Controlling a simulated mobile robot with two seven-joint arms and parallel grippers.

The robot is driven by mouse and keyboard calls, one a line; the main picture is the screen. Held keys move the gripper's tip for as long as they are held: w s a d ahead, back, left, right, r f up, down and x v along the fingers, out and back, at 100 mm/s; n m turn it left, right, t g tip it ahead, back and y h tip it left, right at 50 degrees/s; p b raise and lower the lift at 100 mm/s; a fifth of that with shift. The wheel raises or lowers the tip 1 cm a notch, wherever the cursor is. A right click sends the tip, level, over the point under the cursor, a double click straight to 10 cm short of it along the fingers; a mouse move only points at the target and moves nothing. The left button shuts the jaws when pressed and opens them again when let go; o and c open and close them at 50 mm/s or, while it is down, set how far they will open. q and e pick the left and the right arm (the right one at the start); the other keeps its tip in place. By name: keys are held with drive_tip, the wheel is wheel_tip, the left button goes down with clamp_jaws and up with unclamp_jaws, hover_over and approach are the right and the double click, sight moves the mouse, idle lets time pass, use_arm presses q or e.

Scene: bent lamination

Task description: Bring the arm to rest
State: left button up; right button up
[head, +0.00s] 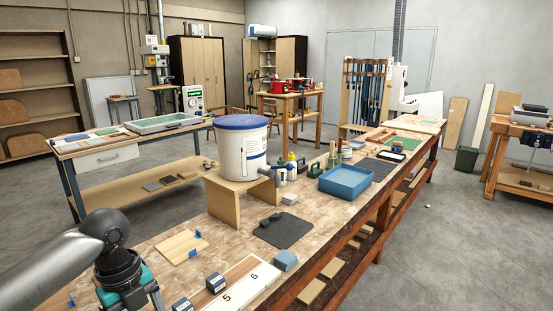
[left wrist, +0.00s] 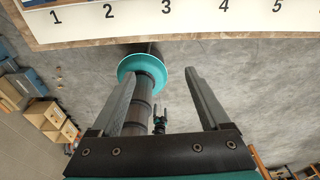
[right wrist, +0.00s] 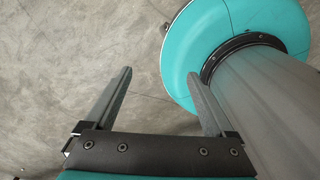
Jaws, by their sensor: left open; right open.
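My left arm comes in at the lower left of the head view, with its gripper (head: 130,301) at the bottom edge, over the near end of the workbench (head: 330,215). In the left wrist view the left gripper (left wrist: 165,72) has its fingers apart with nothing between them. A numbered white board (left wrist: 190,18) lies along the top of that view. My right gripper (right wrist: 158,74) shows only in the right wrist view, fingers apart and empty, above bare grey floor. My teal base and column are close to its right finger.
Near the left gripper are small dark blocks (head: 215,283), a wooden board (head: 181,246) and a blue block (head: 285,260). Farther along stand a white bucket (head: 243,155) on a wooden stand (head: 240,201) and a blue tray (head: 345,183). Open floor lies right of the bench.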

use_arm(q)
drive_tip(key=s+d+f+n+t+h, duration=0.1)
drive_tip(key=s+d+f+n+t, duration=0.1)
drive_tip(key=s+d+f+n, duration=0.4)
drive_tip(key=s+d+f+n+t, duration=0.2)
drive_tip(key=s+d+f+n, duration=0.25)
drive_tip(key=d+n, duration=0.3)
drive_tip(key=s+a+n+y, duration=0.2)
drive_tip(key=s+a+n, duration=0.45)
drive_tip(key=n, duration=0.35)
wheel_tip(320, 180, down, 22)
drive_tip(key=s, duration=0.2)
drive_tip(key=s+a+f+g, duration=0.1)
drive_tip(key=s+f+g, duration=0.1)
drive_tip(key=s+f, duration=1.2)
drive_tip(key=shift+s+a+f+b, duration=0.2)
drive_tip(key=shift+s+a+b, duration=0.15)
use_arm(e)
drive_tip(key=w, duration=0.4)
drive_tip(key=shift+w+f, duration=0.15)
drive_tip(key=shift+f, duration=0.2)
